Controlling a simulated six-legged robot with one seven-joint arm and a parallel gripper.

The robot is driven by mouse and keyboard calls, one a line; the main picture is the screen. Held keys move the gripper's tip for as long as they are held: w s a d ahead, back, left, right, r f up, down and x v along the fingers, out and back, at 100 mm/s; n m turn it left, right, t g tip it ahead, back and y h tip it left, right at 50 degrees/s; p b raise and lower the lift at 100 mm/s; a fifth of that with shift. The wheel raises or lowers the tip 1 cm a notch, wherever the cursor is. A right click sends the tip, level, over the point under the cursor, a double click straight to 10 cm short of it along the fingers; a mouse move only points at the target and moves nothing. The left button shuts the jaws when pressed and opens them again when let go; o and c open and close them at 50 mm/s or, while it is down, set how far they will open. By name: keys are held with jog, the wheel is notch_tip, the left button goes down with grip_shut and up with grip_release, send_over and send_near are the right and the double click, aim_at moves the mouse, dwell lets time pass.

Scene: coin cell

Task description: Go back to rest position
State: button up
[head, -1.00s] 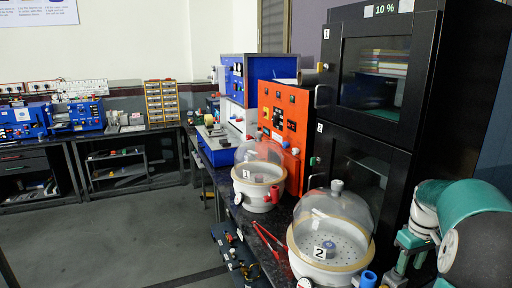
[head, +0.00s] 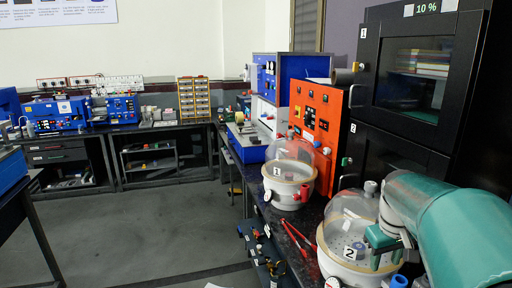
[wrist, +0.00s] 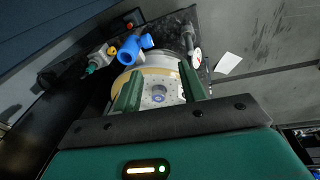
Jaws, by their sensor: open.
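My gripper (wrist: 160,92) shows in the wrist view with its two green fingers spread apart and nothing between them. Beyond the fingers lies the vacuum desiccator numbered 2, with its perforated plate (wrist: 158,101) and a small round blue-grey piece in the middle. In the head view my green and white arm is at the right, in front of part of desiccator 2 (head: 338,262). The arm's end is over or beside its clear dome; whether it touches the dome I cannot tell.
Desiccator 1 (head: 287,190) stands farther back on the dark bench. Red tongs (head: 296,238) lie beside desiccator 2. A black cabinet (head: 408,165) rises behind, close to my arm, with an orange instrument (head: 315,125) left of it. Open floor (head: 160,225) lies to the left.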

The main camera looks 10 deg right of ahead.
jog(key=s+a+t, duration=0.1)
jog(key=s+a, duration=0.2)
jog(key=a, duration=0.5)
jog(key=s+a+t+y, duration=0.1)
jog(key=s+a, duration=0.3)
jog(key=a, duration=0.4)
jog(key=s+a+r+t, duration=0.1)
jog(key=s+a+t, duration=0.1)
jog(key=a, duration=0.6)
jog(key=shift+s+a+y, duration=0.3)
jog(key=shift+s+a, duration=0.1)
jog(key=shift+s, duration=0.5)
jog(key=shift+r, duration=0.1)
